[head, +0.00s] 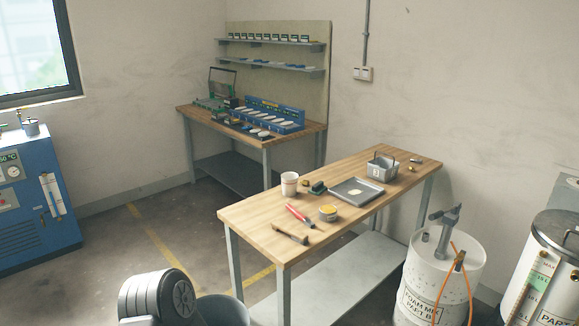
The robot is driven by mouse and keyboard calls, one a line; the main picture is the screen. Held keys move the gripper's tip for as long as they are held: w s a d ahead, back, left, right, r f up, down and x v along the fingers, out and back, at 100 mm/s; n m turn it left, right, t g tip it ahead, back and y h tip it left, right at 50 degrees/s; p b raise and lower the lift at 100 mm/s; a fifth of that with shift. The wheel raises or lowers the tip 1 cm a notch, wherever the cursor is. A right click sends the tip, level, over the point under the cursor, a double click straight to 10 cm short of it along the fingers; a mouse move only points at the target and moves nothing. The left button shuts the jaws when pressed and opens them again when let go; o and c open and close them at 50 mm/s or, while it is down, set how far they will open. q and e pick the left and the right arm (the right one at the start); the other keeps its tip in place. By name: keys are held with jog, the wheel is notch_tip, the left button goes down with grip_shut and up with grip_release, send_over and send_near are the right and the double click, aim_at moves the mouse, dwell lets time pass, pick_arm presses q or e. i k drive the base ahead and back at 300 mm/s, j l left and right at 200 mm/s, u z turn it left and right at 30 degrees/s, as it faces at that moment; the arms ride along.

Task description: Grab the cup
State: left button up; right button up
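A white cup (289,184) stands upright near the back left edge of the wooden-topped table (262,221) in the middle of the head view. It stands apart from the other things there, and nothing is holding it. Neither of my grippers is in view. A grey, rounded part of my own body shows at the bottom left, well short of the table.
A white drum (441,270) stands right of the table.

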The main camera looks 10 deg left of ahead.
aim_at(290, 185)
jog(key=i+l+u, duration=0.3)
jog(key=i+l, duration=0.4)
jog(key=i, duration=0.25)
jog(key=i+l+u, duration=0.3)
jog(key=i+l, duration=0.6)
